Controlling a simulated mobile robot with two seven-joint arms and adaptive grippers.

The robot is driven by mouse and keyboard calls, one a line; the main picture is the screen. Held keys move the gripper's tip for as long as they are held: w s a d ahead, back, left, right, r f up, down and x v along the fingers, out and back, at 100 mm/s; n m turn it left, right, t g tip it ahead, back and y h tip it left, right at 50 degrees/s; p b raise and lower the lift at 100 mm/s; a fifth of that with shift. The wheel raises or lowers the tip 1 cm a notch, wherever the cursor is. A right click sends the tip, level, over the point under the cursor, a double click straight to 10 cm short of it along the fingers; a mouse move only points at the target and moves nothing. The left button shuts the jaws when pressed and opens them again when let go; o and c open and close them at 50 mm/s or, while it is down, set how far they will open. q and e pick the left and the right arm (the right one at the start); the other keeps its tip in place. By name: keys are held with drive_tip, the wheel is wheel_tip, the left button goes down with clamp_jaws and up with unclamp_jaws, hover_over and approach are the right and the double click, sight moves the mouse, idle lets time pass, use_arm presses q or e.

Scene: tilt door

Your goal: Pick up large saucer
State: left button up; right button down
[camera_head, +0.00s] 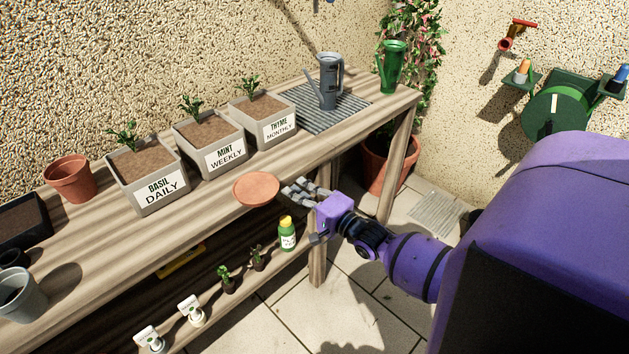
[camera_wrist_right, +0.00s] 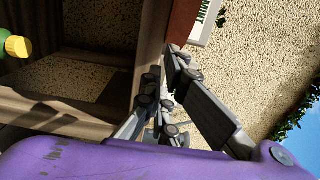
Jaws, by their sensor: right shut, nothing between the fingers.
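The large saucer (camera_head: 256,189) is a round, shallow terracotta dish at the front edge of the wooden table's top. My right gripper (camera_head: 287,188) is shut and empty, with its fingertips just right of the saucer's rim. In the head view I cannot tell whether the fingertips touch the rim. In the right wrist view a reddish-brown strip, likely the saucer (camera_wrist_right: 183,22), lies just beyond the fingertips of my right gripper (camera_wrist_right: 164,62). My left gripper is out of view.
Planters labelled basil (camera_head: 147,175), mint (camera_head: 209,142) and thyme (camera_head: 263,116) stand behind the saucer. A terracotta pot (camera_head: 71,179) is at left. A yellow-capped green bottle (camera_head: 287,235) stands on the lower shelf. Paved floor is clear in front.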

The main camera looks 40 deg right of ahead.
drive_tip(key=shift+w+a+f, duration=0.1)
drive_tip(key=shift+w+a, duration=0.15)
drive_tip(key=shift+a, duration=0.1)
drive_tip(key=shift+w+a, duration=0.55)
drive_tip(key=shift+a, duration=0.15)
drive_tip(key=shift+s+d, duration=0.1)
drive_tip(key=shift+s, duration=0.05)
